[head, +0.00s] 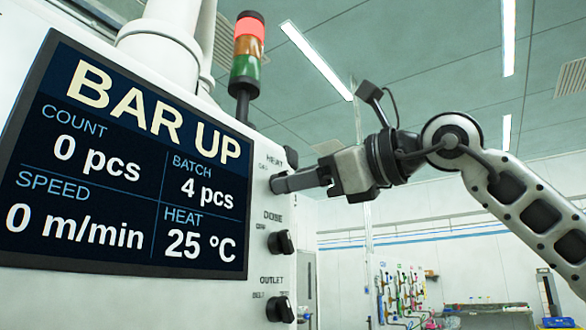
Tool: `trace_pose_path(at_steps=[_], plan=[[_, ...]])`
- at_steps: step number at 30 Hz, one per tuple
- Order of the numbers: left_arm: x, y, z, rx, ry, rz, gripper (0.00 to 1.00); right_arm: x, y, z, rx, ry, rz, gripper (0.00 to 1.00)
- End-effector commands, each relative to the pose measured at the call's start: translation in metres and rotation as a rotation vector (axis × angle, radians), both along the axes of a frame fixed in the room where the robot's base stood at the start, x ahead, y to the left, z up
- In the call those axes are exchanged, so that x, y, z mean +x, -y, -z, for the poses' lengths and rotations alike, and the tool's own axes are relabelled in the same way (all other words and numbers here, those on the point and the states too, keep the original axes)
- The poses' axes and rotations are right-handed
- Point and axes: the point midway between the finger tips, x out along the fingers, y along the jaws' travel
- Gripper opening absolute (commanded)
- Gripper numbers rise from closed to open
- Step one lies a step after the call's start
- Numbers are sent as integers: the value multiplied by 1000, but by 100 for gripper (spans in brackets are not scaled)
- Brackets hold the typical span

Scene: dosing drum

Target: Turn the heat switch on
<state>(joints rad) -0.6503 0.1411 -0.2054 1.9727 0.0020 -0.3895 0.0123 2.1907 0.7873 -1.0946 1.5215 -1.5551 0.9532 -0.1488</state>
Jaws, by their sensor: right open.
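The heat switch sits on the white panel under the HEAT label (275,160). My right gripper (284,183) is at that spot, its fingers pointing left at the panel. Its jaws are open, and the fingers hide most of the switch, so its setting cannot be read. I cannot tell whether the fingers touch it. A small dark piece (291,157) shows just above the fingers; I cannot tell what it belongs to. The display (125,170) reads BAR UP and HEAT 25 °C. My left gripper is not in view.
Below are the black dose knob (281,242) and the black outlet knob (281,309), close under my right gripper. A signal tower (247,50) with its red light lit stands above the panel. Room to the right of the panel is open, with a tool wall (405,290) far behind.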

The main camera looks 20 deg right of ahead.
Motion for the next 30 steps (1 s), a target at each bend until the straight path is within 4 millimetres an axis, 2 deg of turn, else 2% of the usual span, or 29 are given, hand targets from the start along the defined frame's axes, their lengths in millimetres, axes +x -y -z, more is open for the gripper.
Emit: trace_pose_path(at_steps=[5, 14, 15, 19, 20, 30], plan=[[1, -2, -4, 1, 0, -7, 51, 13, -9, -1, 0, 0, 1, 50], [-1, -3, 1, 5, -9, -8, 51, 15, -11, 0, 1, 1, 0, 50], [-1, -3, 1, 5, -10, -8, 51, 15, -11, 0, 1, 1, 0, 47], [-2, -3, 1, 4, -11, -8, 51, 14, -11, 0, 1, 1, 0, 11], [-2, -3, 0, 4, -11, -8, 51, 14, -11, 0, 1, 1, 0, 6], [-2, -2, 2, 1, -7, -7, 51, 14, -11, 1, 27, -19, 0, 6]])
